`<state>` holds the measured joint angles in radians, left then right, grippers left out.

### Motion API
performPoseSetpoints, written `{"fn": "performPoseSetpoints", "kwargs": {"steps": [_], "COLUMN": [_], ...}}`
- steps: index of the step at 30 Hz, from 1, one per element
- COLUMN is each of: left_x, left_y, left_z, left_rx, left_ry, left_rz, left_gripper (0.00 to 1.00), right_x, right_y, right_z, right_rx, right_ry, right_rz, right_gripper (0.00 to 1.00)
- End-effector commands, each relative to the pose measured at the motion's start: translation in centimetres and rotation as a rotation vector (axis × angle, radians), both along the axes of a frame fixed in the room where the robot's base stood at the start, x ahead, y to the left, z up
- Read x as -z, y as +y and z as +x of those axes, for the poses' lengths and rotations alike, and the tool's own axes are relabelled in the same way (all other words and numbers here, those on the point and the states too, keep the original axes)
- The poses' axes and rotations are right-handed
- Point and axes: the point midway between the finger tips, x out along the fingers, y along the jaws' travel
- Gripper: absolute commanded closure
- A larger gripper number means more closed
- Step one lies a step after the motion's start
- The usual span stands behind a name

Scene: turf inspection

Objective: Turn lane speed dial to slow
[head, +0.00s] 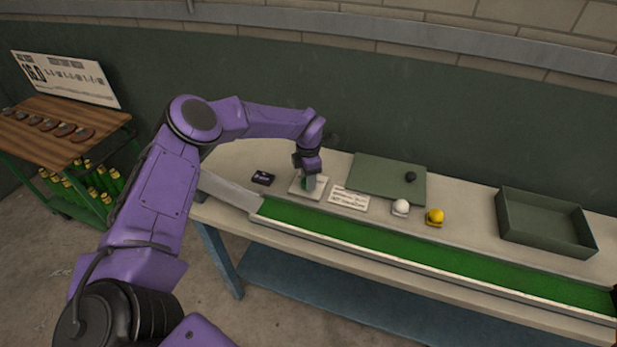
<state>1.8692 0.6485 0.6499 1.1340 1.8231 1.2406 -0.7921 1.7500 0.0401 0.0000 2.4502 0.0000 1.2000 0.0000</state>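The lane speed dial (299,191) is a small pale plate with a dark green part, on the table left of the middle. My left gripper (309,182) points down right over it, and its fingers cover much of the dial. I cannot tell whether the fingers are closed on the knob, nor which way the dial points. My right gripper is not in view.
A small black box (263,178) lies left of the dial. A green mat (372,176) with a black ball (410,176), a white ball (401,207), a yellow ball (435,215) and an empty green tray (545,228) are to the right.

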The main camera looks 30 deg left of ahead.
Motion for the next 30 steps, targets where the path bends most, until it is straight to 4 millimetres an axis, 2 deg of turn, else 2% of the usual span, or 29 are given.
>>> {"fn": "performPoseSetpoints", "kwargs": {"steps": [1, 2, 14, 20, 30], "left_x": [0.0, 0.0, 0.3, 0.6, 0.6], "left_y": [0.0, 0.0, -0.1, -0.1, 0.0], "left_z": [0.0, 0.0, 0.0, 0.0, 0.1], "left_rx": [0.001, 0.001, -0.055, -0.180, -0.494], "left_ry": [0.000, -0.001, -0.001, -0.001, -0.002], "left_rz": [0.000, -0.001, -0.002, -0.003, -0.002], "left_gripper": [0.83, 0.87, 0.87, 0.87, 0.87], "right_x": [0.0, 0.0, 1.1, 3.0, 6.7], "right_y": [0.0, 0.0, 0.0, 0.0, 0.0], "right_z": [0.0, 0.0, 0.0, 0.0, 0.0], "right_rx": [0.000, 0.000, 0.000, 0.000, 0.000], "right_ry": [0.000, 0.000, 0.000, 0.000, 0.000], "right_rz": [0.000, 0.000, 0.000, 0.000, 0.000], "right_gripper": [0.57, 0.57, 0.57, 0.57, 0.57]}}
